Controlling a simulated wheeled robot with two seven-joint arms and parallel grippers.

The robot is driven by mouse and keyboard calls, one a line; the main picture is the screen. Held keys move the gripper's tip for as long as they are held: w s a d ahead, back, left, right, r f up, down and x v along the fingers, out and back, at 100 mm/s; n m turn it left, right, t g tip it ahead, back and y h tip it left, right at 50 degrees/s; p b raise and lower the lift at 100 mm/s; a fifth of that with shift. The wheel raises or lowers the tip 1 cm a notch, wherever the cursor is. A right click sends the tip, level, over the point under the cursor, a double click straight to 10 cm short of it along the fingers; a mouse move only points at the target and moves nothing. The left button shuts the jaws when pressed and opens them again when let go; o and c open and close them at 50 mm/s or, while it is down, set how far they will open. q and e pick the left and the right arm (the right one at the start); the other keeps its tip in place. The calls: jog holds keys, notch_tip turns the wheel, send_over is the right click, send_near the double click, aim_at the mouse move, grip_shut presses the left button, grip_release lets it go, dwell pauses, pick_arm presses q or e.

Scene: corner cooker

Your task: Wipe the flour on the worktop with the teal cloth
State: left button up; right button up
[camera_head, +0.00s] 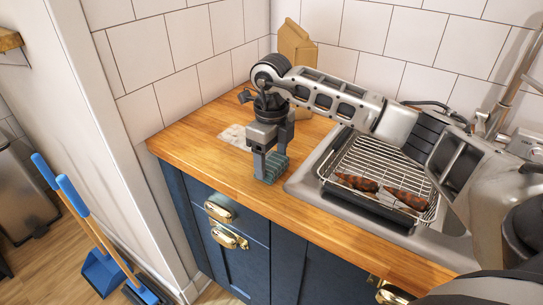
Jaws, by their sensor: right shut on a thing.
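The teal cloth (271,167) is a small folded block low between the fingers of my right gripper (269,165). The gripper is shut on it, pointing down at the wooden worktop (196,128) just left of the sink. I cannot tell whether the cloth touches the wood. The flour (233,135) is a pale patch on the worktop, behind and left of the gripper. My gripper and wrist hide its right part. My left gripper is not in view.
The sink (305,178) holds a wire rack (365,160) with two brown pieces on it. A wooden board (296,42) leans in the back corner against white tiles. Blue drawers with brass handles (229,236) are below. A blue-handled broom and dustpan (100,270) stand at left.

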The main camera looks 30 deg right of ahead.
aim_at(271, 161)
jog(key=shift+r+p, duration=2)
jog(key=shift+r, duration=1.05)
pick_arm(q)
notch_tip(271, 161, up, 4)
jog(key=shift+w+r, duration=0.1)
